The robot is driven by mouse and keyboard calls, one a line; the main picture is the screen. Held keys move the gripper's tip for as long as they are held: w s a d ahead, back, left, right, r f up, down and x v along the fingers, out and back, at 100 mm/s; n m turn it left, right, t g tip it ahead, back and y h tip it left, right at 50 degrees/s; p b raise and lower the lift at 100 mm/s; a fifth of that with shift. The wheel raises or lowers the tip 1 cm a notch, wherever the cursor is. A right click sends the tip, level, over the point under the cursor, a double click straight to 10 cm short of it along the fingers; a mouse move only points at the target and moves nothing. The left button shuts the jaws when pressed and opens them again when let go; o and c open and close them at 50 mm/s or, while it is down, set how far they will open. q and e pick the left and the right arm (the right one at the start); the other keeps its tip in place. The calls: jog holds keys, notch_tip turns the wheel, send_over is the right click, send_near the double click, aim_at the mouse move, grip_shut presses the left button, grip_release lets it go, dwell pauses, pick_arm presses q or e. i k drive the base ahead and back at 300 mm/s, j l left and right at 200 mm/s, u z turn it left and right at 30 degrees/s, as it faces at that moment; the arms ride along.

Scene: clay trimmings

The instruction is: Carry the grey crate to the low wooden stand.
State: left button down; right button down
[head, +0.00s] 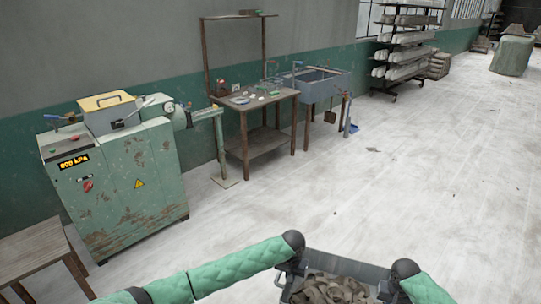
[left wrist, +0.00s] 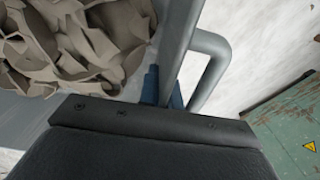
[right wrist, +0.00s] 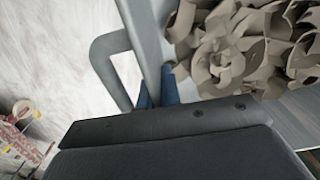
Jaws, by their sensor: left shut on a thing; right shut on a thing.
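The grey crate (head: 348,261), full of grey-brown clay trimmings (head: 328,288), is at the bottom of the head view, partly cut off. My left gripper (head: 285,278) is shut on its left side wall. In the left wrist view its blue fingertips (left wrist: 162,86) straddle the rim (left wrist: 181,50), beside a bar handle (left wrist: 214,62). My right gripper (head: 389,289) is shut on the opposite wall; its fingertips (right wrist: 157,90) straddle the rim there (right wrist: 145,42). A low wooden stand (head: 28,252) is at the lower left, partly cut off. The crate's underside is hidden.
A green machine (head: 120,185) stands by the wall beside the stand. Behind it are a wooden worktable (head: 262,142) with tools, a grey sink (head: 318,86) and a loaded rack (head: 405,55). The pale floor (head: 420,170) ahead and right is mostly clear.

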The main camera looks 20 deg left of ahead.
aim_at(23, 250)
jog(key=j+u, duration=0.45)
jog(key=j, duration=0.15)
jog(key=j+u, duration=0.5)
jog(key=j, duration=0.15)
jog(key=i+j+u, duration=0.2)
jog(key=j+u, duration=0.2)
jog(key=i+j+u, duration=0.25)
jog(key=u, duration=0.15)
jog(key=i+j+u, duration=0.4)
jog(key=k+l, duration=0.05)
jog(key=k, duration=0.05)
